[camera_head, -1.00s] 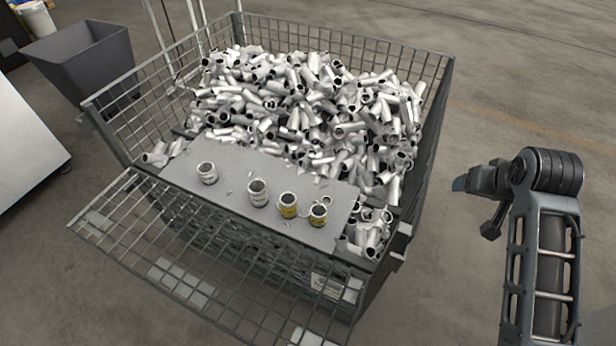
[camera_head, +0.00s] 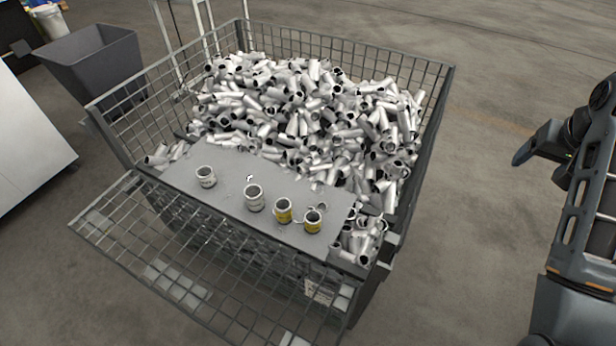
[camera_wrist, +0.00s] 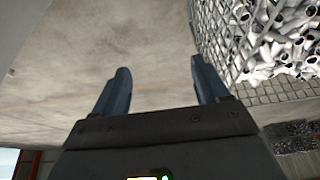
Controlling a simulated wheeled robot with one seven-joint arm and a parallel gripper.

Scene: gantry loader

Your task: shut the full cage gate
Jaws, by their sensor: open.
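The wire cage (camera_head: 420,150) is full of grey metal pipe pieces (camera_head: 300,110) and stands in the middle of the head view. Its front gate (camera_head: 130,232) hangs folded down and outward at the front, so it is open. My gripper (camera_head: 530,150) is at the right of the head view, well apart from the cage and gate. In the wrist view my gripper (camera_wrist: 160,82) shows two blue-grey fingers spread apart with nothing between them. Pipe pieces in the cage (camera_wrist: 265,35) show there at the upper right.
A grey board (camera_head: 228,205) lies on the load near the front, with several short rings (camera_head: 254,198) on it, some yellow-banded. A dark bin (camera_head: 95,65) and a white cabinet (camera_head: 30,145) stand at the left. Floor right of the cage (camera_head: 470,200) is clear.

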